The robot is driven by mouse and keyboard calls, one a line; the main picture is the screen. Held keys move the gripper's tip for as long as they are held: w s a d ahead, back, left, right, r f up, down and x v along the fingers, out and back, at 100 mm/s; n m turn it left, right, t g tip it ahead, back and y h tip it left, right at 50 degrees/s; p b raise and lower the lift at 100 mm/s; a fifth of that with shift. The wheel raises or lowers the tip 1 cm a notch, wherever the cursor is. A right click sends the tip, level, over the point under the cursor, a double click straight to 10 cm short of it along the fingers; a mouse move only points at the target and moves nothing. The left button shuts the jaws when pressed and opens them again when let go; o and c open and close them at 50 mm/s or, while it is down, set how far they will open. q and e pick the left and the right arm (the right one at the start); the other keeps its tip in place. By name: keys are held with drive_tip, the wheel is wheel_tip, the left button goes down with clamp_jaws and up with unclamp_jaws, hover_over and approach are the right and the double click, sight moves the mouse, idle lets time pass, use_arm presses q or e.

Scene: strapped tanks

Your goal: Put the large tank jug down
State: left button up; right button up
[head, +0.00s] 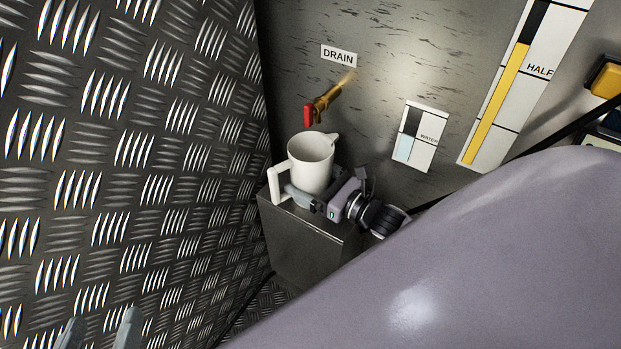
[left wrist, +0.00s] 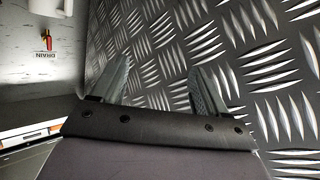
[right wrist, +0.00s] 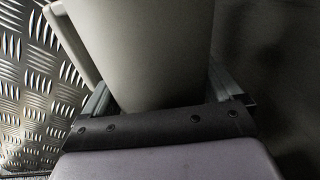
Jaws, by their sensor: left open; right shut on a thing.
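The large tank jug (head: 311,165) is white with a spout and a handle on its left. It is upright over the top of a dark metal box (head: 310,240), below the brass drain tap (head: 326,100) with a red handle. My right gripper (head: 310,196) is shut on the jug's lower body and hides its base, so I cannot tell whether it touches the box. The jug (right wrist: 145,50) fills the middle of the right wrist view between the fingers. My left gripper (head: 98,328) is open and empty, low at the left, by the tread-plate wall; its fingers show in the left wrist view (left wrist: 161,85).
A tread-plate wall (head: 130,150) rises at the left. The back wall carries a DRAIN label (head: 339,56), a small WATER gauge (head: 420,136) and a tall yellow gauge (head: 497,105). My own arm covers the lower right.

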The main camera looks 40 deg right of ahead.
drive_tip(key=o, duration=0.9)
drive_tip(key=shift+f, duration=0.1)
use_arm(q)
drive_tip(key=shift+r, duration=0.1)
use_arm(e)
drive_tip(key=p+v, duration=0.1)
drive_tip(key=v, duration=0.4)
drive_tip(key=p+v, duration=0.2)
drive_tip(key=v, duration=0.3)
drive_tip(key=shift+s+d+r, duration=0.1)
drive_tip(key=shift+s+r, duration=0.15)
drive_tip(key=shift+s, duration=0.05)
use_arm(q)
drive_tip(key=shift+w+d+n+g+h, duration=0.25)
drive_tip(key=shift+d+n+g+h, duration=0.35)
drive_tip(key=shift+d, duration=0.45)
use_arm(e)
drive_tip(key=shift+s+d, duration=0.25)
drive_tip(key=shift+s, duration=0.45)
use_arm(q)
drive_tip(key=shift+a, duration=0.1)
use_arm(e)
drive_tip(key=shift+a, duration=0.1)
